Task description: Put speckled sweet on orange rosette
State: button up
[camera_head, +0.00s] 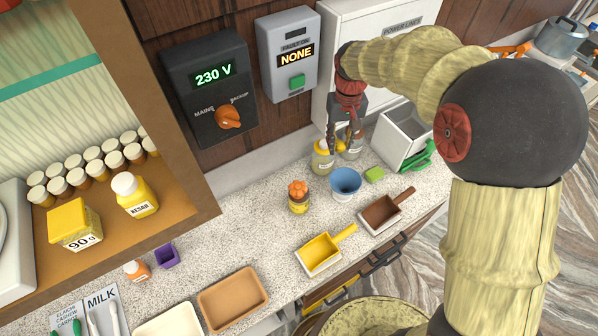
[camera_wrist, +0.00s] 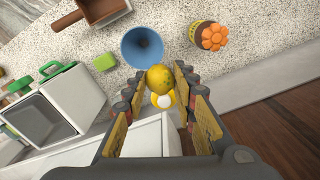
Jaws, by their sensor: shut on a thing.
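The speckled sweet (camera_wrist: 160,78) is a round yellow ball with small green specks. My gripper (camera_wrist: 163,80) is shut on it, holding it between the fingertips. In the head view my gripper (camera_head: 343,138) hangs fingers-down near the back wall, above the bottles. The orange rosette (camera_head: 298,188) is a cluster of orange knobs on top of a small brown and yellow jar (camera_head: 299,205), upright on the counter, left of and nearer than my gripper. In the wrist view the rosette (camera_wrist: 213,36) is at upper right, apart from the sweet.
A blue cup (camera_head: 345,182) stands right of the rosette jar. A yellow-capped bottle (camera_head: 323,160) is below my gripper. A yellow scoop (camera_head: 322,251), brown scoop (camera_head: 384,212), green block (camera_head: 375,174) and white-grey box (camera_head: 402,135) are nearby. Speckled counter left of the jar is clear.

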jog(key=s+a+f, duration=0.3)
jog(key=s+a, duration=0.1)
jog(key=a, duration=0.3)
jog(key=p, duration=0.1)
send_over(298, 186)
jog(key=d, duration=0.1)
jog(key=f, duration=0.5)
jog(key=shift+w, duration=0.3)
jog(key=shift+s+a+f, duration=0.3)
jog(key=shift+a+f, duration=0.1)
jog(key=shift+f, duration=0.3)
jog(key=shift+a+f+p, duration=0.1)
jog(key=shift+f+p, duration=0.2)
jog(key=shift+f, duration=1.3)
jog(key=shift+f, duration=0.15)
jog(key=o, duration=1)
